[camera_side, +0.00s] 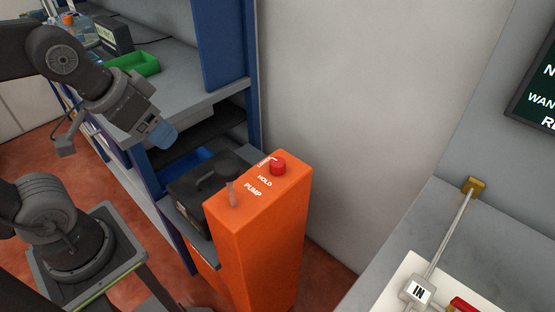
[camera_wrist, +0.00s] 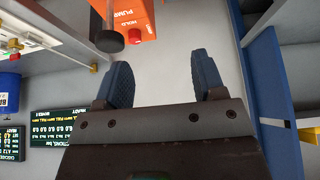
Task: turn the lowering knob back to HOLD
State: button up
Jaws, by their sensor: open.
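The orange pump housing (camera_side: 262,220) stands in the middle of the side view, with LOWER, HOLD and PUMP lettered on its top. A red knob (camera_side: 278,166) sits there near the LOWER and HOLD words; which one it is set to I cannot tell. The knob also shows at the top of the wrist view (camera_wrist: 134,36), beside a dark round end (camera_wrist: 110,41), likely that of the pump lever (camera_side: 232,194). My gripper (camera_side: 163,134) is left of and apart from the housing, over the shelves. In the wrist view its blue fingers (camera_wrist: 164,78) are spread and empty.
A dark box with a handle (camera_side: 198,186) is left of the housing. A grey bench with a rod (camera_side: 450,232) is at right. Bare wall lies behind the housing.

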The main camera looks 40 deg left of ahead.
jog(key=shift+r, duration=0.1)
jog(key=m+g, duration=0.6)
jog(key=m, duration=1.3)
send_over(277, 161)
notch_tip(277, 161, down, 4)
notch_tip(277, 161, down, 13)
jog(key=shift+r, duration=0.15)
jog(key=shift+c, duration=0.3)
jog(key=c, duration=0.9)
jog(key=shift+o, duration=0.2)
